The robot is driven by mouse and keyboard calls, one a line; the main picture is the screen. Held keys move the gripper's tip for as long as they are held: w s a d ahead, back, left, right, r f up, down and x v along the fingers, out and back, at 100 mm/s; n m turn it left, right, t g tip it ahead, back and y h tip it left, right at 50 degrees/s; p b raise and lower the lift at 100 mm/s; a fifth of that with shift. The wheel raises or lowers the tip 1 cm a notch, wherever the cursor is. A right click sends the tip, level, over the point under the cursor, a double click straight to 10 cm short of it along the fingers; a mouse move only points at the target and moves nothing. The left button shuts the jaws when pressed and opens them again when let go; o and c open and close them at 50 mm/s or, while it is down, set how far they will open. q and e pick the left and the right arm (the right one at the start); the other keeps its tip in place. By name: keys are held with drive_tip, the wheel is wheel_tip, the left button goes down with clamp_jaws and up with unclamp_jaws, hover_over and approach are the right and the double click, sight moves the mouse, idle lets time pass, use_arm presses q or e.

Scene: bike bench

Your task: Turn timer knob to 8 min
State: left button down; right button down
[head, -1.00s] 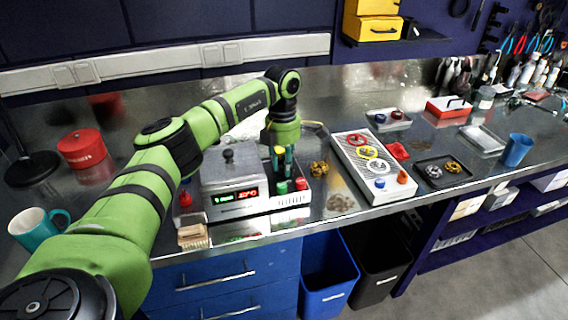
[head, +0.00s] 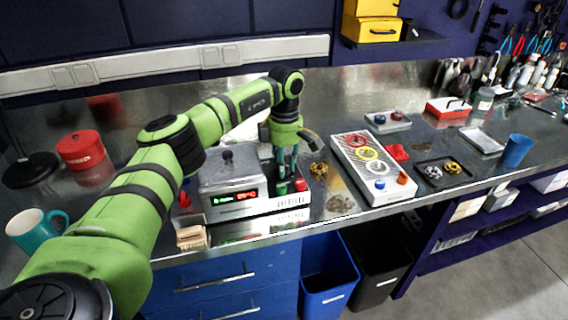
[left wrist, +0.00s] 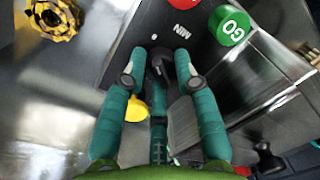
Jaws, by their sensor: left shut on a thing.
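The timer knob (left wrist: 160,63) is black and sits on a dark panel beside a "MIN" label in the left wrist view. My left gripper (left wrist: 160,72) is shut on it, with a teal finger on each side. In the head view, my left gripper (head: 287,168) points down over the right part of the silver timer unit (head: 226,178), and hides the knob there. The unit has green and red lit displays (head: 237,197), too small to read surely. My right gripper is not in view.
A green GO button (left wrist: 229,25) and a red button (left wrist: 153,4) sit close to the fingers. A yellow-black part (head: 318,169) lies right of the unit. A tray with colored rings (head: 372,168) stands further right. A teal mug (head: 38,230) stands at left.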

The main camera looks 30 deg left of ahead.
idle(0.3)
use_arm(q)
drive_tip(key=c, duration=0.9)
unclamp_jaws()
drive_tip(key=shift+c, duration=0.2)
drive_tip(key=shift+a, duration=0.1)
wheel_tip(320, 180, up, 12)
drive_tip(key=shift+w, duration=0.3)
drive_tip(key=shift+a, duration=0.1)
